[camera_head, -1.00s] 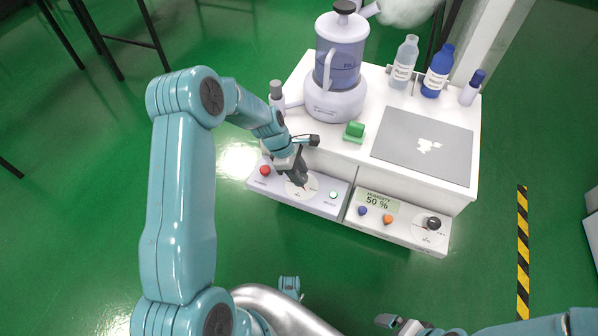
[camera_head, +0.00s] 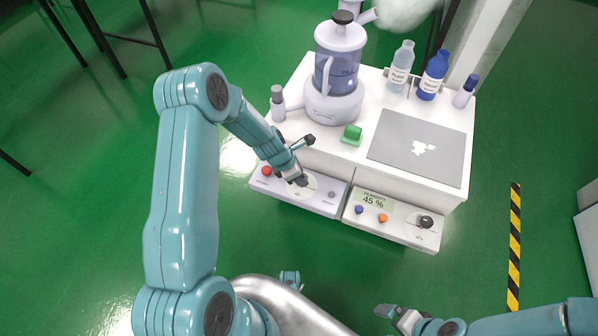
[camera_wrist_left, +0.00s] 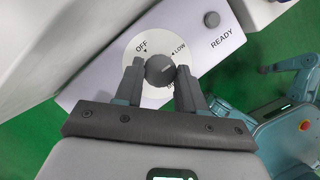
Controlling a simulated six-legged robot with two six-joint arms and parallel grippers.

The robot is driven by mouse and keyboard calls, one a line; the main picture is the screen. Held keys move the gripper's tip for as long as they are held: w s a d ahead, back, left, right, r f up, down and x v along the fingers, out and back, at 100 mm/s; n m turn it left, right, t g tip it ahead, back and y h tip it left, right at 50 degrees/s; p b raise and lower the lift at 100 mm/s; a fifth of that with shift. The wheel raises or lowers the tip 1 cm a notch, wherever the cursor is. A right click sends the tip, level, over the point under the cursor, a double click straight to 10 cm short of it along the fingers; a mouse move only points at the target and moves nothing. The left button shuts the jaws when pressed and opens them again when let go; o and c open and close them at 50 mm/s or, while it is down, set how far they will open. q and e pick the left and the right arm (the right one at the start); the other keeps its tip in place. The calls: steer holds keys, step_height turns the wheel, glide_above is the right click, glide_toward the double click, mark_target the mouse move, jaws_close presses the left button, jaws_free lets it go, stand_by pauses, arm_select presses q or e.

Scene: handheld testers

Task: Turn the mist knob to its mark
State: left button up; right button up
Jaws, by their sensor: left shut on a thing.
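The mist knob (camera_wrist_left: 160,70) is a round dark grey knob on a white dial (camera_wrist_left: 133,50) with OFF and LOW marks, on the left front panel (camera_head: 322,206). A short pale line on the knob points toward the LOW side. My left gripper (camera_head: 297,181) is shut on the knob, one finger on each side, as the left wrist view (camera_wrist_left: 160,80) shows. In the head view the gripper hides most of the knob; the lower dial marks are partly hidden in the wrist view. My right gripper (camera_head: 397,317) is low in the head view, away from the panels, its opening unclear.
The right panel has a display (camera_head: 374,200) reading HUMIDITY 45 % and a black knob (camera_head: 426,222). A red button (camera_head: 267,171) and grey READY lamp (camera_wrist_left: 211,19) flank the dial. The humidifier (camera_head: 336,70), a green switch (camera_head: 352,134) and bottles (camera_head: 434,75) stand behind.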

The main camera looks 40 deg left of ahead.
arm_select(q)
steer(key=shift+n, duration=0.4)
steer(key=o, duration=1)
steer(key=shift+o, duration=0.2)
steer(key=p+v, duration=0.8)
steer(key=v, duration=0.8)
steer(key=shift+s, duration=0.25)
steer(key=shift+d+r, duration=0.15)
steer(key=shift+d, duration=0.05)
